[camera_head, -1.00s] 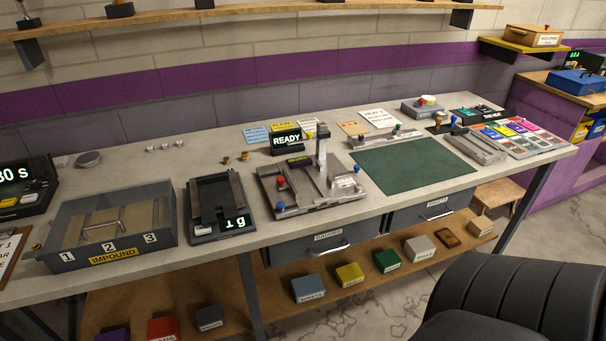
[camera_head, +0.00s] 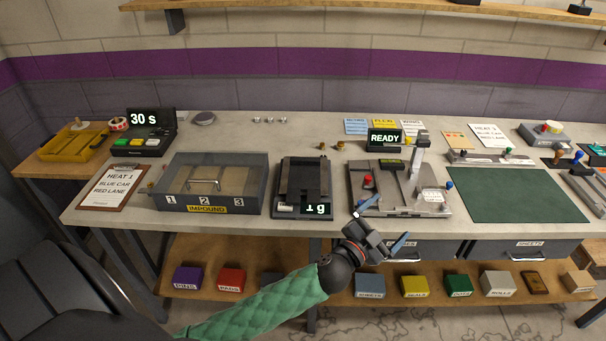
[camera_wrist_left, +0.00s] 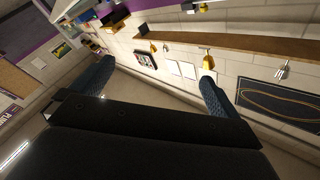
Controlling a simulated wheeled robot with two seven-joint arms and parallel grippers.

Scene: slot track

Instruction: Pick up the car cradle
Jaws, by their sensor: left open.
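A dark, channel-shaped piece that looks like the car cradle (camera_head: 291,178) sits on the scale (camera_head: 285,211), whose lit display faces the front. The piece is upright and looks empty. My left gripper (camera_head: 382,225) is open and empty at the table's front edge, to the right of the scale and apart from it. Its spread fingers also show in the left wrist view (camera_wrist_left: 155,92), with nothing between them; that view looks toward the wall and shelf, and I cannot find the cradle there. My right gripper is out of view.
The clear-topped impound box (camera_head: 214,208) stands left of the scale. A grey fixture (camera_head: 400,208) with an upright post stands to its right, near my gripper. Small brass pieces (camera_head: 322,146) lie behind. A green mat (camera_head: 510,195) is bare at the right.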

